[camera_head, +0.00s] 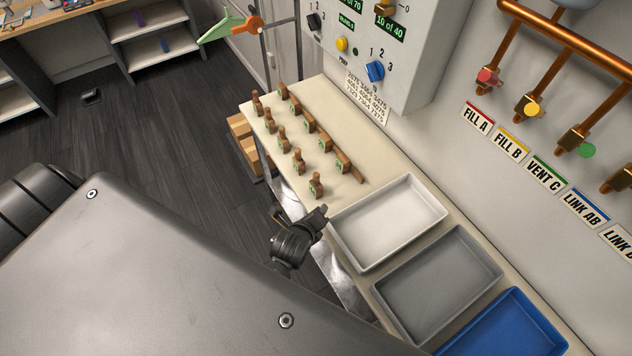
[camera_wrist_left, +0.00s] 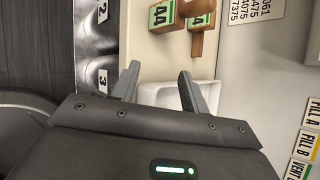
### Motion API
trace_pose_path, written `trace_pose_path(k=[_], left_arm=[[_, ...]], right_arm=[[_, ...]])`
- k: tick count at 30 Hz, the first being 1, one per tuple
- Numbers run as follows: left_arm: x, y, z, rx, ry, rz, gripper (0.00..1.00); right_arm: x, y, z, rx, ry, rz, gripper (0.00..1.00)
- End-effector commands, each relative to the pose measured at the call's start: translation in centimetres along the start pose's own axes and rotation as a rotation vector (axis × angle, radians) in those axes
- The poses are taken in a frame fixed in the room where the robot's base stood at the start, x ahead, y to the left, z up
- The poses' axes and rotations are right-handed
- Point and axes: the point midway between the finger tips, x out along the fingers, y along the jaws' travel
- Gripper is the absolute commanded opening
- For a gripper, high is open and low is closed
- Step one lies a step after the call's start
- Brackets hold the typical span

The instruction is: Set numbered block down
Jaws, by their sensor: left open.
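Several wooden numbered blocks with green labels stand in two rows on the cream table (camera_head: 330,103). The nearest block (camera_head: 316,185) stands at the front end of the left row. In the left wrist view a block labelled 44 (camera_wrist_left: 162,16) lies ahead of my fingers, with another labelled block (camera_wrist_left: 203,20) beside it. My left gripper (camera_head: 321,216) is at the table's left edge, beside the white tray (camera_head: 436,222) and short of the nearest block. It also shows in the left wrist view (camera_wrist_left: 159,76), with its fingers apart and nothing between them. My right gripper is not in view.
A grey tray (camera_head: 494,275) and a blue tray (camera_head: 553,346) follow the white one along the table. A control panel (camera_head: 425,68) with knobs and copper pipes (camera_head: 560,42) are on the wall behind. Wooden boxes (camera_head: 240,131) stand beside the table's far left side.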

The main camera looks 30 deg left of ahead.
Motion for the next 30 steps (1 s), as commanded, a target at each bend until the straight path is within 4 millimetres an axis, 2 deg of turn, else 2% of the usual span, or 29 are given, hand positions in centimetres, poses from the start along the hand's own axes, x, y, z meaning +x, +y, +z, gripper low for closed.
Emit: trace_pose_path(k=[1, 6, 12, 21, 30], left_arm=[[-0.2, -0.9, 0.9, 0.127, -0.037, -0.025, 0.45], [-1.0, -2.4, 3.3, 0.515, -0.168, -0.059, 0.45], [-1.8, -3.1, 5.3, 0.795, -0.276, -0.046, 0.45], [-1.8, -3.2, 5.9, 0.889, -0.312, -0.034, 0.45], [2.5, -3.5, 6.7, 0.884, -0.314, -0.035, 0.45]], right_arm=[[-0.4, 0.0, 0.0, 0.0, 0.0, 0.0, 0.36], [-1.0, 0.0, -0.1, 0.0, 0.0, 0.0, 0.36], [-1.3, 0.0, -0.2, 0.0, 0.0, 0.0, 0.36], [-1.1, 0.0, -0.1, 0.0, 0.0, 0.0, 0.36], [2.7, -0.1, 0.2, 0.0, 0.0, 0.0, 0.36]])
